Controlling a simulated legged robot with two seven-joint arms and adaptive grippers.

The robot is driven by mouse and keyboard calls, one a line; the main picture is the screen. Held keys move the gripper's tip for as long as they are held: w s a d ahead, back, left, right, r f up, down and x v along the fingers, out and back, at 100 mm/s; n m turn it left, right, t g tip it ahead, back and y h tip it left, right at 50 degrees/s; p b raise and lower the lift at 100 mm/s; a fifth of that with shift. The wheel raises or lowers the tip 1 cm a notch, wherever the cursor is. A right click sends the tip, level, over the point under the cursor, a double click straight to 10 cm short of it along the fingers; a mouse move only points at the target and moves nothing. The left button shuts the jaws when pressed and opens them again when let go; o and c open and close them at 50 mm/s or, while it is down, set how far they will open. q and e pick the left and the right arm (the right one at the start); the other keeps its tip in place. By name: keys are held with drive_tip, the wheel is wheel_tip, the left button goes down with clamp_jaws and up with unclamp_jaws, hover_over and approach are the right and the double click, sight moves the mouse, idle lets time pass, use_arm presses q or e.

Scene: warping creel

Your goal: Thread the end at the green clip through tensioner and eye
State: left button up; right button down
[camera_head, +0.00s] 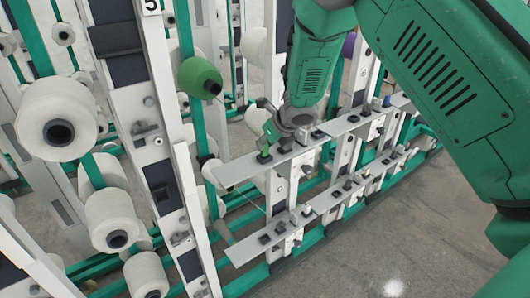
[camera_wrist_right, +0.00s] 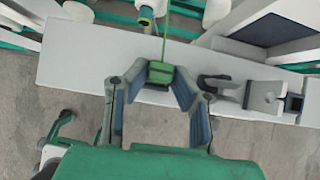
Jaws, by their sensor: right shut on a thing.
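My right gripper (camera_head: 268,132) is over the near end of a white rail plate (camera_head: 236,172). In the right wrist view, its fingers (camera_wrist_right: 159,82) are closed on the small green clip (camera_wrist_right: 160,72) at the plate's edge. A green yarn (camera_wrist_right: 166,35) runs up from the clip. A green yarn cone (camera_head: 200,77) hangs on the creel post to the left in the head view. A dark hooked part (camera_wrist_right: 217,86) and a pale metal block (camera_wrist_right: 263,97) sit on the plate right of the clip; I cannot tell which is tensioner or eye. My left gripper is not in view.
White yarn cones (camera_head: 58,118) and upright posts (camera_head: 150,110) crowd the left. A second plate (camera_head: 258,238) with dark fittings runs below the first. Open grey floor (camera_head: 390,240) lies at lower right.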

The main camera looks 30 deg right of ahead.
drive_tip(key=shift+a, duration=0.2)
drive_tip(key=shift+a+r+p, duration=0.15)
drive_tip(key=shift+r+p, duration=0.25)
drive_tip(key=shift+r, duration=0.05)
drive_tip(key=shift+r+p, duration=0.75)
drive_tip(key=shift+r, duration=0.3)
drive_tip(key=shift+d+f, duration=0.15)
drive_tip(key=shift+d, duration=0.1)
wheel_tip(320, 180, up, 3)
drive_tip(key=p, duration=0.2)
drive_tip(key=shift+a+p, duration=0.15)
drive_tip(key=shift+p, duration=0.2)
